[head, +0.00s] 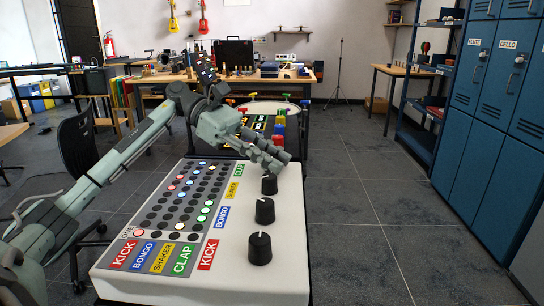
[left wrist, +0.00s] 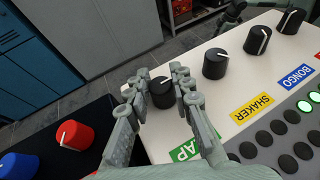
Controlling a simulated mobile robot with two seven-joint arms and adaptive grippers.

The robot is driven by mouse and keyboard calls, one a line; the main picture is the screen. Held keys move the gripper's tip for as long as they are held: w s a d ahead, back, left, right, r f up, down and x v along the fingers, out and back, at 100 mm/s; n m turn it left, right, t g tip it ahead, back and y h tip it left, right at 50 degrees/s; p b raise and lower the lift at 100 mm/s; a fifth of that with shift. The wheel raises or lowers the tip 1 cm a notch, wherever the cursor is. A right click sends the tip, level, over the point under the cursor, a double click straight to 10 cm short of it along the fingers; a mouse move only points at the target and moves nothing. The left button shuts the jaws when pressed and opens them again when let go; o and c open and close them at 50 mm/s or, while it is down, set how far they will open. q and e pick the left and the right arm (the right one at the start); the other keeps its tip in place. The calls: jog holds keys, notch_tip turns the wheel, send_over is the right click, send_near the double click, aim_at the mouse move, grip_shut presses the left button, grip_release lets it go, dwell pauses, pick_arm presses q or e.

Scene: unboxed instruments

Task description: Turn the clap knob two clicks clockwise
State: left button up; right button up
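The clap knob (left wrist: 162,92) is black and round, with a white pointer mark, at the end of the knob row by the green CLAP label (left wrist: 185,150). In the left wrist view my left gripper (left wrist: 161,72) has one finger on each side of it; whether they touch it I cannot tell. In the head view my left gripper (head: 268,160) reaches down over the far end of the white console (head: 290,230) and hides the clap knob. My right gripper is in neither view.
The shaker knob (head: 270,184), bongo knob (head: 265,211) and kick knob (head: 260,248) line up toward the near edge. Lit and dark buttons fill the console's left. Beyond it is a dark box with a red knob (left wrist: 75,135). Blue lockers (head: 490,100) stand right; floor between is clear.

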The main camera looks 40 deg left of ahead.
pick_arm(q)
jog(key=o, duration=0.4)
jog(key=v, duration=1.2)
dwell(0.3)
